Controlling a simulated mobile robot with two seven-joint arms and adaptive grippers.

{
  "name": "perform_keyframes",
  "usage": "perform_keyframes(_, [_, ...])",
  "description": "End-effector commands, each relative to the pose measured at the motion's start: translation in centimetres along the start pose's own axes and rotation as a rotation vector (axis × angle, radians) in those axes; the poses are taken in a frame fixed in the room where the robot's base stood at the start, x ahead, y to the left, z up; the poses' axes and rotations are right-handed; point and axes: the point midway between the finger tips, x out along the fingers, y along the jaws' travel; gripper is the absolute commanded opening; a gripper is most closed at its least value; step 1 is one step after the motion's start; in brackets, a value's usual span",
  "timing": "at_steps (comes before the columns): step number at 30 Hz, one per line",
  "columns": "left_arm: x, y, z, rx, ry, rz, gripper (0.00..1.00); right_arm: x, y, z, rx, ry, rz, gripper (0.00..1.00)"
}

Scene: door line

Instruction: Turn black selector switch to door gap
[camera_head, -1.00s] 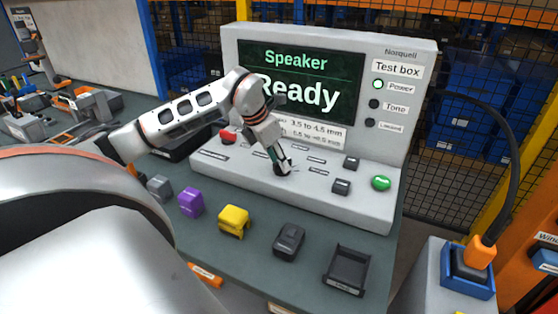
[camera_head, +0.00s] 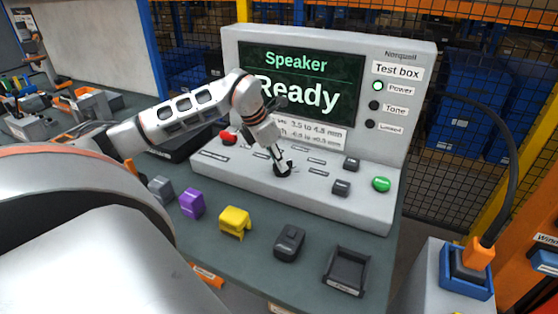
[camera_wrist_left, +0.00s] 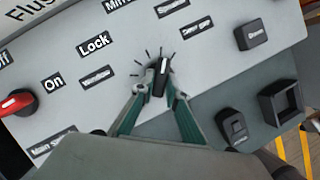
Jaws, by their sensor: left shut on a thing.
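The black selector switch (camera_wrist_left: 158,80) is a small knob with a white pointer line, on the sloping front panel of the grey test box (camera_head: 400,150). In the left wrist view its pointer aims up and slightly right, roughly toward the Speaker label (camera_wrist_left: 172,7). The Door gap label (camera_wrist_left: 196,27) lies further right. My left gripper (camera_wrist_left: 157,92), with green-sided fingers, is shut on the knob from both sides. In the head view the left gripper (camera_head: 282,168) partly hides the knob. The screen (camera_head: 298,82) reads Speaker, Ready. My right gripper is not in view.
A red knob (camera_wrist_left: 16,102), black buttons (camera_head: 341,187) and a green button (camera_head: 381,184) share the panel. On the bench in front stand grey, purple (camera_head: 191,202), yellow (camera_head: 234,222) and black blocks and a dark tray (camera_head: 347,270).

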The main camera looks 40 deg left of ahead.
Motion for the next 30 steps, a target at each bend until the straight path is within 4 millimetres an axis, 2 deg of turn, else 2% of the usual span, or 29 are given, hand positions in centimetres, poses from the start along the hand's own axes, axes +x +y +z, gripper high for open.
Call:
perform_keyframes(15, [-0.3,0.5,0.2,0.303,0.000,-0.124,0.00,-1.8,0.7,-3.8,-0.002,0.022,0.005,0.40])
perform_keyframes(22, [-0.1,0.5,0.2,0.364,0.000,-0.150,0.00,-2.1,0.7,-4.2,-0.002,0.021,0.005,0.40])
perform_keyframes(30, [0.0,0.5,0.1,0.379,0.000,-0.155,0.00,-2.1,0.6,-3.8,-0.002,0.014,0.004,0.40])
